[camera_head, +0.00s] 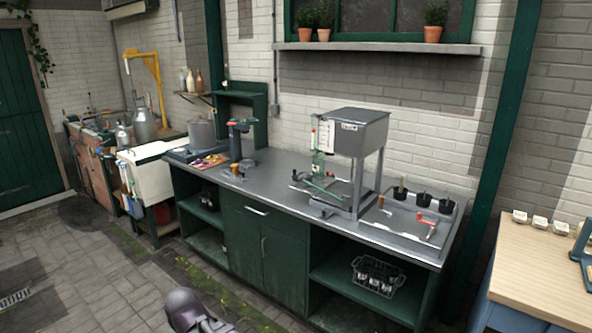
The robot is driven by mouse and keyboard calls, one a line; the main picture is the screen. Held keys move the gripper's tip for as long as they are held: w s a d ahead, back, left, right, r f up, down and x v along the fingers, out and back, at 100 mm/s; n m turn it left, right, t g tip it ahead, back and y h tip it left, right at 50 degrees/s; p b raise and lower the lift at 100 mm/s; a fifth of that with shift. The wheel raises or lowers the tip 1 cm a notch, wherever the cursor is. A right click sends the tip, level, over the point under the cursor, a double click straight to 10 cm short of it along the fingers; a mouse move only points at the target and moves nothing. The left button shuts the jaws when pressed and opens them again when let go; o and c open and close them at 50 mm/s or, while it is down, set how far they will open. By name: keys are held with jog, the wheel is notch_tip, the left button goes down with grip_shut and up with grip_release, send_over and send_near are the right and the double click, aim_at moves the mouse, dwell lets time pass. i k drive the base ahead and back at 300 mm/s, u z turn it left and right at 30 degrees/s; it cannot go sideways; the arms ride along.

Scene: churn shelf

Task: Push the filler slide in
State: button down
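The filler appears to be the steel hopper (357,133) on tall legs, standing on the grey counter (280,178). A pale upright gauge-like plate (326,133) is on its left side, with a small green part (318,165) below. Thin green bars (322,188) lie low at the filler's base, over a flat tray-like plate. Which part is the slide, and how far out it stands, is too small to tell. A dark rounded part of my arm shows at the bottom edge. My gripper is not visible, and nothing of mine touches the filler.
Right of the filler are a sink-like tray (400,227) with a red-handled tool (428,227) and several black cups. Left are a dark press-like device (237,138) and a steel pot (202,134). A wire basket (376,276) sits on the lower shelf. Paved floor in front is clear.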

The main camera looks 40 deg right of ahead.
aim_at(324, 183)
jog(key=z, duration=0.45)
jog(key=i, duration=1.2)
jog(key=z, duration=0.45)
